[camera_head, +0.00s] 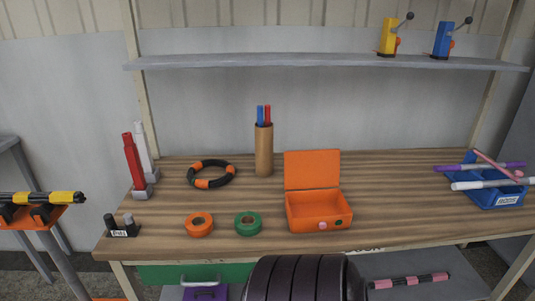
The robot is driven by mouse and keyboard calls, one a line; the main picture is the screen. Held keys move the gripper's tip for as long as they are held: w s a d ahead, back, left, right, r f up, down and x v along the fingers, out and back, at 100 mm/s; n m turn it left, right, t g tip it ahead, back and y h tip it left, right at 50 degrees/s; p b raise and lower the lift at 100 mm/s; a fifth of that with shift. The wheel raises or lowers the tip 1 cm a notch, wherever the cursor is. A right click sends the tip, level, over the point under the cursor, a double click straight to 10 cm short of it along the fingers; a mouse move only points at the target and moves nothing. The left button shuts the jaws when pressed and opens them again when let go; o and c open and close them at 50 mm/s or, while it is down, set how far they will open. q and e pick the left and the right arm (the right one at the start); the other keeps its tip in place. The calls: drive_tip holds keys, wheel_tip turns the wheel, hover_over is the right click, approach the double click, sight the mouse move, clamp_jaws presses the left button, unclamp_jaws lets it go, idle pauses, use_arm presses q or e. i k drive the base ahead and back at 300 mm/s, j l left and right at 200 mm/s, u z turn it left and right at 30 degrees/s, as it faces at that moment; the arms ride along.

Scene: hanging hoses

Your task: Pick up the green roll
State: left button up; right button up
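Neither my left nor my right gripper shows in the head view.
A wooden cup (264,150) with red and blue sticks stands behind the rolls. A black and orange ring (225,181) lies behind them. A blue bin (497,198) with long sticks sits far right. A grey shelf (320,62) spans above.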

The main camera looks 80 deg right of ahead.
sight(242, 230)
drive_tip(key=z, duration=2.05)
drive_tip(key=i+j+z, duration=0.1)
drive_tip(key=j, duration=0.25)
drive_tip(key=i+j+z, duration=0.15)
drive_tip(key=j, duration=0.2)
